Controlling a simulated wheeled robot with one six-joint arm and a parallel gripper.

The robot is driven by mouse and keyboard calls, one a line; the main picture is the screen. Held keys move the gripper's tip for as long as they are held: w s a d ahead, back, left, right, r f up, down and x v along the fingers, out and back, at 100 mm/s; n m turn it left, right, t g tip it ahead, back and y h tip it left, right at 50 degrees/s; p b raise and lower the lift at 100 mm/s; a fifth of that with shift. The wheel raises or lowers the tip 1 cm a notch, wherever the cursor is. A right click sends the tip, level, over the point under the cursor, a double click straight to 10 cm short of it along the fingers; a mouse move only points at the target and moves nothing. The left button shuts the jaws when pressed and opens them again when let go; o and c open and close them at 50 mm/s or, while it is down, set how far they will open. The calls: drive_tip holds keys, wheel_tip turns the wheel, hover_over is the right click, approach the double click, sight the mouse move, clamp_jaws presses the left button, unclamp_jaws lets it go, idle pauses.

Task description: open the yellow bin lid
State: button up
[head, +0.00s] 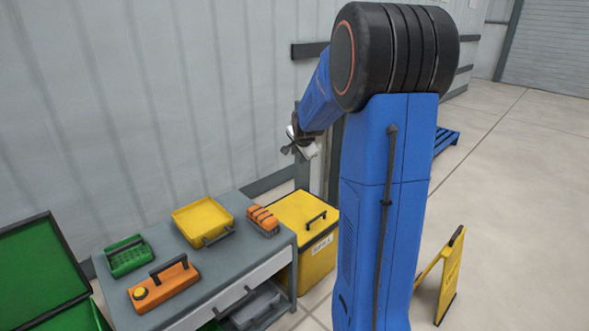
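The yellow bin (317,259) stands on the floor against the right end of the grey workbench. Its yellow lid (296,214) lies flat and closed on top, with a black bar handle (316,220) near its right side. A label is on the bin's front. My gripper (286,150) is in the air above and behind the bin lid in the picture, apart from it. It is small and partly hidden by my blue arm, so I cannot tell whether its fingers are open or shut.
The grey workbench (160,318) carries a yellow tray (204,221), an orange toolbox (163,285), a green crate (127,257) and an orange item (263,219). An open green box (40,270) is at left. A yellow floor sign (450,275) stands at right, amid clear floor.

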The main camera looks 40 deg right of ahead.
drive_tip(key=shift+v, duration=1.25)
drive_tip(key=shift+f, duration=0.1)
drive_tip(key=c, duration=0.4)
drive_tip(key=s+f+g+y, duration=0.1)
drive_tip(key=s+f, duration=0.1)
drive_tip(key=f, duration=0.2)
drive_tip(key=s+d+f+m+g, duration=0.1)
drive_tip(key=s+f, duration=0.1)
drive_tip(key=f, duration=0.2)
drive_tip(key=s+d+f+m+y, duration=0.1)
drive_tip(key=s+f, duration=0.1)
drive_tip(key=f, duration=0.2)
drive_tip(key=shift+f+g+y, duration=0.3)
drive_tip(key=shift+f+g, duration=0.1)
clamp_jaws()
drive_tip(key=s+a+f+m+y, duration=0.2)
drive_tip(key=s+f+m+y, duration=0.35)
drive_tip(key=f, duration=0.75)
drive_tip(key=m+t+h, duration=0.2)
drive_tip(key=m+t, duration=0.7)
approach(324, 226)
drive_tip(key=w, duration=0.3)
drive_tip(key=w+a, duration=0.1)
drive_tip(key=w, duration=0.2)
drive_tip(key=w+f, duration=0.1)
drive_tip(key=w, duration=0.2)
drive_tip(key=shift+w+a, duration=0.1)
drive_tip(key=shift+a, duration=0.25)
